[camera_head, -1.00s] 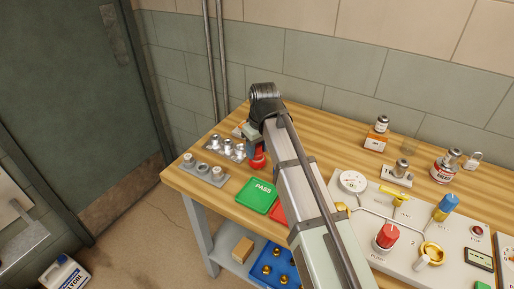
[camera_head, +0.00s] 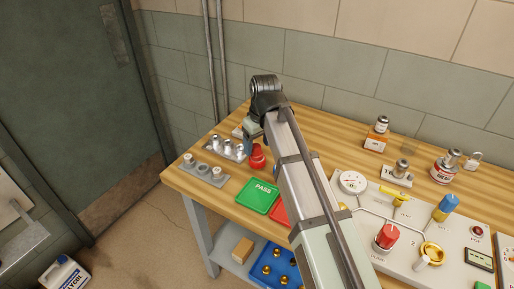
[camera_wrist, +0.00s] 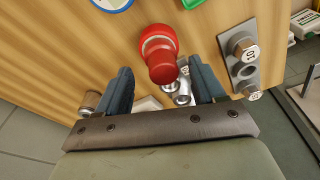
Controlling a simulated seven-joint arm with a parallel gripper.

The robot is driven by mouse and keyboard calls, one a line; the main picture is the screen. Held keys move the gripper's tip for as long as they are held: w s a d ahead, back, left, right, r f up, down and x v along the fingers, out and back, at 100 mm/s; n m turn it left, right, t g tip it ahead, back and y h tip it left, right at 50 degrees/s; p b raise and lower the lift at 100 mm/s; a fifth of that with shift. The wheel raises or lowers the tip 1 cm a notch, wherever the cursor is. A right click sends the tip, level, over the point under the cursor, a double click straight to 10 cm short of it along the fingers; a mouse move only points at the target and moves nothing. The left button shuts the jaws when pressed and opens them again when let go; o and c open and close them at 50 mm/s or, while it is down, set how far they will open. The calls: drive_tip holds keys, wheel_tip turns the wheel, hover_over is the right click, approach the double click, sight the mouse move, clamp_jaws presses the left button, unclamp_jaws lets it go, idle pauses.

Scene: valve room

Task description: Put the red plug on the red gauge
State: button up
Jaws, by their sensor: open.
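A red stepped piece (camera_head: 257,157) stands on the bench beside the metal plug racks. In the wrist view it shows a wide round red part (camera_wrist: 158,38) and a narrower red cylinder (camera_wrist: 163,68) nearer the camera. I cannot tell whether these are the plug and the gauge together or one single piece. My gripper (camera_wrist: 163,84) is open, its two dark blue fingers apart with nothing gripped. The red piece lies just beyond the fingertips, in line with the gap. In the head view my gripper (camera_head: 251,134) is above and partly behind the red piece.
Metal plug racks (camera_head: 204,172) stand close to the left. A green PASS tray (camera_head: 260,195) and a partly hidden red tray (camera_head: 279,212) lie in front. A valve panel with a red knob (camera_head: 387,235) and a dial (camera_head: 352,182) is at the right.

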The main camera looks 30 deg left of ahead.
sight(260, 156)
wheel_tip(260, 156, up, 9)
drive_tip(key=d, duration=0.1)
drive_tip(key=shift+s+d+r, duration=0.15)
drive_tip(key=shift+s+r, duration=0.05)
drive_tip(key=shift+s, duration=0.1)
